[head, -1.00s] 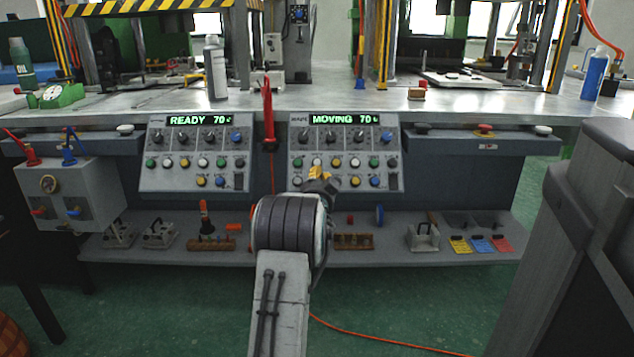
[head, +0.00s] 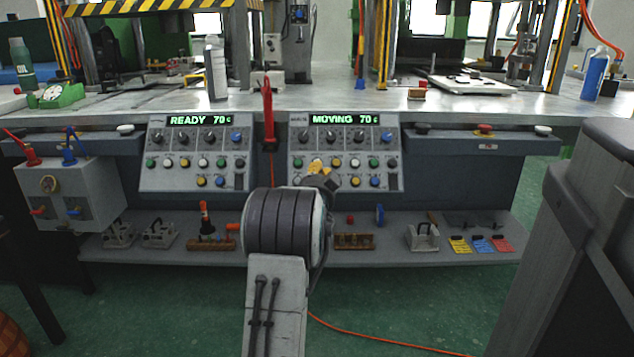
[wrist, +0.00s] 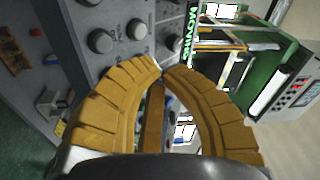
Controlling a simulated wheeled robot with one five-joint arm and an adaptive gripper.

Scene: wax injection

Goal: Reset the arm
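My gripper (wrist: 162,70) has curved yellow fingers that meet at their tips in the wrist view, with nothing seen held at the tips. In the head view my gripper (head: 317,166) shows small, just above the dark drum of my arm, in front of the lower part of the right control panel (head: 347,150). That panel's display reads MOVING 70. The wrist view is tilted and shows the panel's knobs (wrist: 101,41) beyond the fingers. I cannot tell the exact gap from the fingers to the panel.
A left control panel (head: 193,158) reads READY 70. A red upright handle (head: 268,115) stands between the panels. A lower shelf (head: 385,256) holds small tools and blocks. A spray bottle (head: 215,68) stands on the bench top (head: 290,97). A dark grey cabinet (head: 590,215) stands near at right.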

